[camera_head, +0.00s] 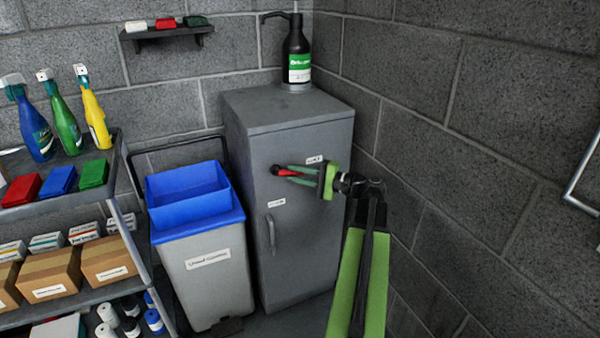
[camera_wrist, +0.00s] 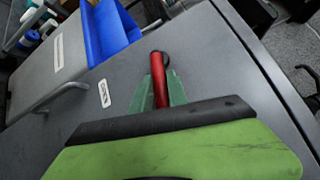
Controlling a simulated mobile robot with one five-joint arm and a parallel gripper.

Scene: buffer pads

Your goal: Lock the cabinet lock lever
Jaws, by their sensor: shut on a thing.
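A grey cabinet (camera_head: 300,240) stands in the corner, its door closed. Its red lock lever (camera_head: 286,173) is on the upper part of the door front. In the wrist view the red lever (camera_wrist: 160,85) lies between the green fingers, with its dark round pivot at the far end. My gripper (camera_head: 288,173) is shut on the lever; the same gripper shows in the wrist view (camera_wrist: 161,92). A small white label (camera_head: 314,160) is to the upper right of the lever and another (camera_head: 276,203) is below it. The door handle (camera_head: 270,233) is lower left.
A bin with a blue top (camera_head: 190,195) stands left of the cabinet. A shelf cart (camera_head: 90,200) with spray bottles, pads and boxes is farther left. A black pump bottle (camera_head: 297,52) stands on the cabinet. A block wall (camera_head: 450,150) is close on the right.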

